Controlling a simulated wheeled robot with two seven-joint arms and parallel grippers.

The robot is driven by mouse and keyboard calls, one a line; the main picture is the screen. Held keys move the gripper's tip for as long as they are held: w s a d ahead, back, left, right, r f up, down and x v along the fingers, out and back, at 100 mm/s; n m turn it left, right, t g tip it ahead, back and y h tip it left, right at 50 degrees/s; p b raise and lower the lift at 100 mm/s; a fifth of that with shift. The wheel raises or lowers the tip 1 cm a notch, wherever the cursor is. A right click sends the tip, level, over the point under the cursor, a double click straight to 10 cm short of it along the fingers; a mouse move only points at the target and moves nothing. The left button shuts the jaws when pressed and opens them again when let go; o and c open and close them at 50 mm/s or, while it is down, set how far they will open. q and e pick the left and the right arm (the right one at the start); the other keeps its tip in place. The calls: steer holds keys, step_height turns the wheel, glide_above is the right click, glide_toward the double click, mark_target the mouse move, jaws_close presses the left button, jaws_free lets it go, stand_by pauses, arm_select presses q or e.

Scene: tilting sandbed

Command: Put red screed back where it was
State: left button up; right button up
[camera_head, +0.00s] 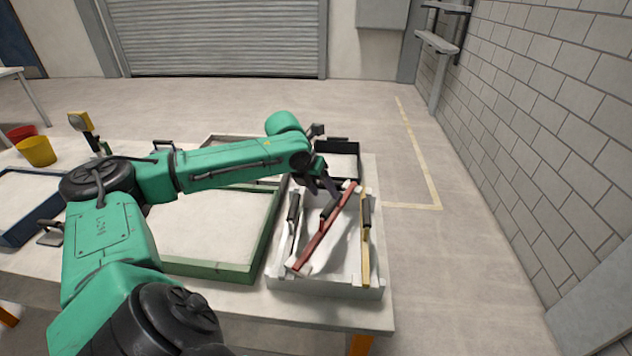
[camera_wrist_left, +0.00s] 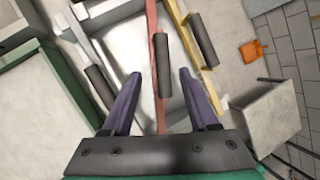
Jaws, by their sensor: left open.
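The red screed (camera_head: 314,241) is a long red bar with a black handle. It lies slantwise across the white rack (camera_head: 328,286), between a pale screed (camera_head: 287,245) on the left and a yellow screed (camera_head: 366,258) on the right. My left gripper (camera_head: 328,190) is open at the far part of the red screed. In the left wrist view, the fingers (camera_wrist_left: 160,76) stand on either side of the red screed (camera_wrist_left: 151,20), with its black handle between them. My right gripper is not in view.
A green-framed sandbed (camera_head: 208,268) stands left of the rack, and a black tray (camera_head: 340,146) stands behind it. Yellow (camera_head: 36,151) and red buckets are at the far left.

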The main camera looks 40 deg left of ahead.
arm_select(q)
steer(key=v, duration=0.6)
steer(key=shift+b, duration=0.3)
